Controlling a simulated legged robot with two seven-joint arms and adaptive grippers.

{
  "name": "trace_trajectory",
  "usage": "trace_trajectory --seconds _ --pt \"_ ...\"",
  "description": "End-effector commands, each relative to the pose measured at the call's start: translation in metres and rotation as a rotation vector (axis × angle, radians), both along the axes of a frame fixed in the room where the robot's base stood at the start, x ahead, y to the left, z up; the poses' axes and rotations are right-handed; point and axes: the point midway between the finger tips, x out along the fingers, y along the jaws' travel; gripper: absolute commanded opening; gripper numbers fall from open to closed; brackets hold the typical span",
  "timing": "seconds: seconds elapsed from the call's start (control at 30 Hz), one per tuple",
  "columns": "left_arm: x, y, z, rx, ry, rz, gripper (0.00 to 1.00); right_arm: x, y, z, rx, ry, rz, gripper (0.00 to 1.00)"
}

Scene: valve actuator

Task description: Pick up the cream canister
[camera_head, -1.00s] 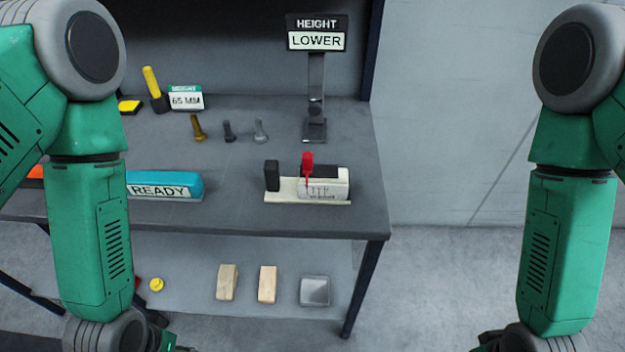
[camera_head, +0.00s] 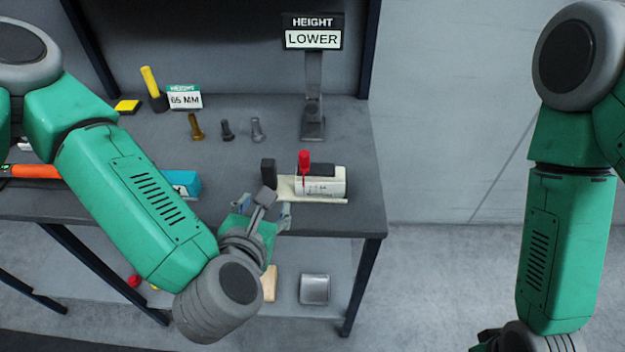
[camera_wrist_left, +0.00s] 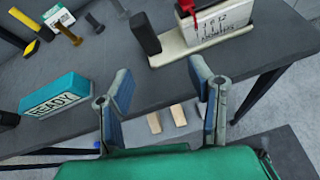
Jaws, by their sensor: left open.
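The cream canister (camera_head: 322,186) lies on its side on a cream base plate near the front right of the bench. It carries a printed label, a dark top part and a red lever (camera_head: 303,162). A black upright block (camera_head: 268,173) stands at the plate's left end. In the left wrist view the canister (camera_wrist_left: 222,20) is at the top, partly cut off. My left gripper (camera_head: 270,208) is at the bench's front edge, just left of and nearer than the canister. Its fingers (camera_wrist_left: 160,72) are apart and empty.
A blue READY block (camera_wrist_left: 55,96) lies left of the gripper. Bolts (camera_head: 227,130), a yellow-handled tool (camera_head: 152,88) and a 65 MM sign (camera_head: 185,98) stand farther back. A HEIGHT LOWER sign stand (camera_head: 314,95) rises behind the canister. A lower shelf holds a grey block (camera_head: 314,289).

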Motion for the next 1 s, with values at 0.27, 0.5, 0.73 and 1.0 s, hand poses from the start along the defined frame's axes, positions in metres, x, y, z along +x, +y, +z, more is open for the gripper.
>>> trace_trajectory --seconds 0.27,0.5,0.73,1.0 --pt "0.022 0.009 0.015 -0.159 -0.045 0.133 0.48 0.0 0.002 0.001 -0.003 0.0 0.001 0.4" --pt "0.061 0.006 -0.001 -0.157 -0.045 0.131 0.48 0.0 0.001 0.0 0.0 0.0 0.001 0.4" --pt "0.076 0.005 -0.007 -0.154 -0.043 0.129 0.48 0.0 0.0 0.0 0.001 0.0 0.001 0.4" --pt "0.113 0.007 -0.019 -0.155 -0.044 0.128 0.48 0.0 0.001 0.0 0.0 0.0 0.001 0.4"
